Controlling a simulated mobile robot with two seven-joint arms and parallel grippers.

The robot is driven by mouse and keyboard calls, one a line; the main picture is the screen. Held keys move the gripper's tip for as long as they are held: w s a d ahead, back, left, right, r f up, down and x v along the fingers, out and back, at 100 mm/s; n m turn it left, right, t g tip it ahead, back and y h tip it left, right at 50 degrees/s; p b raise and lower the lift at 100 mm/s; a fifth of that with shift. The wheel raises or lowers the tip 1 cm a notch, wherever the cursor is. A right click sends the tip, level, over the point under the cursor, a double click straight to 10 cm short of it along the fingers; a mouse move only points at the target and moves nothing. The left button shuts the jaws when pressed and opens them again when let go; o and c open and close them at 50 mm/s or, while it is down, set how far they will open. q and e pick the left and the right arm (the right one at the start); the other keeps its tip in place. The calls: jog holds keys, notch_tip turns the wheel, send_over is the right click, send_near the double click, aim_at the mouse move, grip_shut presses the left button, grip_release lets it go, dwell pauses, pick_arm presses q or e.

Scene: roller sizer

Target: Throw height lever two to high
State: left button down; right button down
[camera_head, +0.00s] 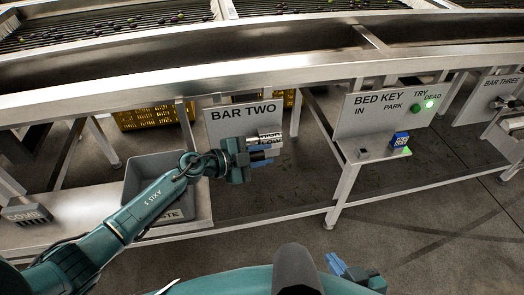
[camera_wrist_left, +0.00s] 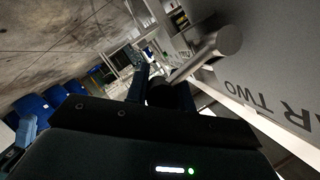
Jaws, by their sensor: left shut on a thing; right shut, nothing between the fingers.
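The grey BAR TWO panel (camera_head: 229,126) stands below the machine's front rail, with a small label reading HIGH beside my gripper. My left gripper (camera_head: 262,154) is in front of this panel, its blue fingers closed on the lever. My right gripper (camera_head: 342,265) is shut and empty at the bottom, away from the panels.
A BED KEY panel (camera_head: 362,122) with a shelf, a blue block (camera_head: 399,139) and green lights stands to the right. BAR THREE (camera_head: 497,86) is at the far right. A grey bin (camera_head: 143,170) sits left behind my left arm. Floor at lower right is clear.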

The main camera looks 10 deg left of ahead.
aim_at(262, 151)
pick_arm(q)
jog(key=shift+s+f, duration=0.25)
jog(key=shift+f, duration=0.4)
pick_arm(e)
jog(key=shift+w+r, duration=0.15)
jog(key=shift+r, duration=0.15)
pick_arm(q)
jog(key=c, duration=1.5)
grip_release()
jog(key=shift+c, duration=0.2)
jog(key=o, duration=0.3)
jog(key=shift+w+r, duration=0.15)
jog(key=shift+o, duration=0.2)
pick_arm(e)
jog(key=shift+f, duration=0.2)
pick_arm(q)
jog(key=shift+r, duration=0.15)
notch_tip(262, 151, up, 9)
jog(key=p, duration=0.5)
jog(key=shift+r, duration=0.45)
pick_arm(e)
jog(key=shift+s+d+r+g+h, duration=0.15)
jog(key=shift+d+r, duration=0.15)
jog(key=shift+r, duration=0.2)
jog(key=shift+s+d+r+g+h, duration=0.15)
jog(key=shift+d+r, duration=0.15)
jog(key=shift+r, duration=0.2)
